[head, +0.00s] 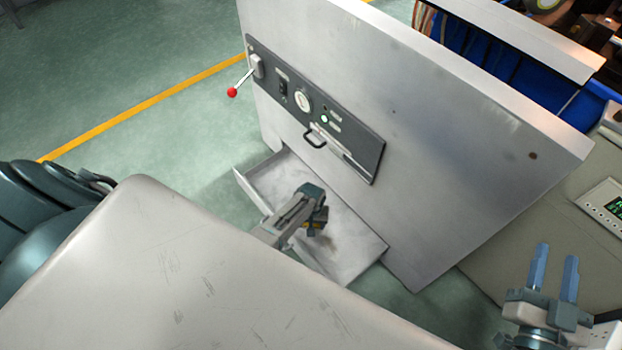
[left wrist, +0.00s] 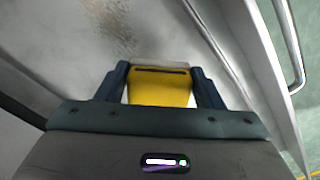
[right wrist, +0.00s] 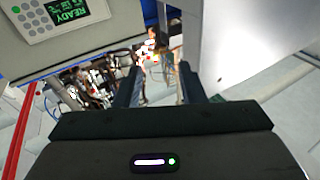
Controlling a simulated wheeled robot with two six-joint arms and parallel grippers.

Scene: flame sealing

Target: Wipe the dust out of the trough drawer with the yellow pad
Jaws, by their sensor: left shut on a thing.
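The trough drawer (head: 352,228) is pulled out low at the front of the grey cabinet. My left gripper (head: 317,222) reaches down into it and is shut on the yellow pad (left wrist: 160,88), which shows between its two fingers in the left wrist view. In the head view the pad is mostly hidden by the gripper. A brownish dust patch (left wrist: 112,25) lies on the drawer floor ahead of the pad in the left wrist view. I cannot tell whether the pad touches the floor. My right gripper (head: 555,266) is open and empty at the lower right, away from the drawer.
A scratched grey surface (head: 170,260) fills the lower left. A keypad with a green display (head: 612,205) is at the right. Drawer walls flank my left gripper.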

